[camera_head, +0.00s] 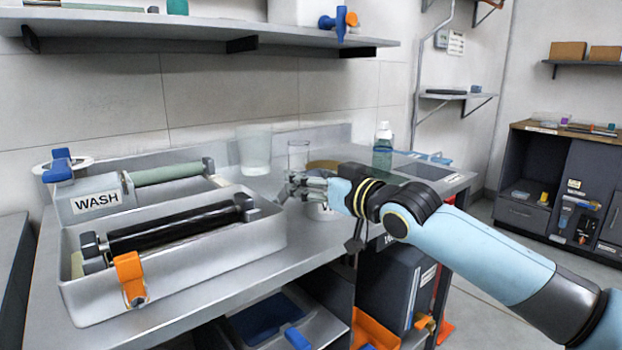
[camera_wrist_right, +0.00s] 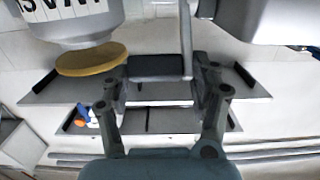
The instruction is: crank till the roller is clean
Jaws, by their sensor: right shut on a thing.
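The black roller (camera_head: 170,230) lies across the grey metal tray (camera_head: 205,268) at the left of the counter. How clean its surface is I cannot tell. My right gripper (camera_head: 287,189) is at the tray's right end, shut on a grey part that I take for the crank. The gripper mostly hides this part in the head view. In the right wrist view a grey rod, likely the crank (camera_wrist_right: 187,42), runs between the fingers of the gripper (camera_wrist_right: 165,92). My left gripper is not in view.
A WASH bin (camera_head: 95,200) with a green roller (camera_head: 167,174) stands behind the tray. An orange lever (camera_head: 130,277) is on the tray's front. A shelf (camera_head: 210,32) hangs above.

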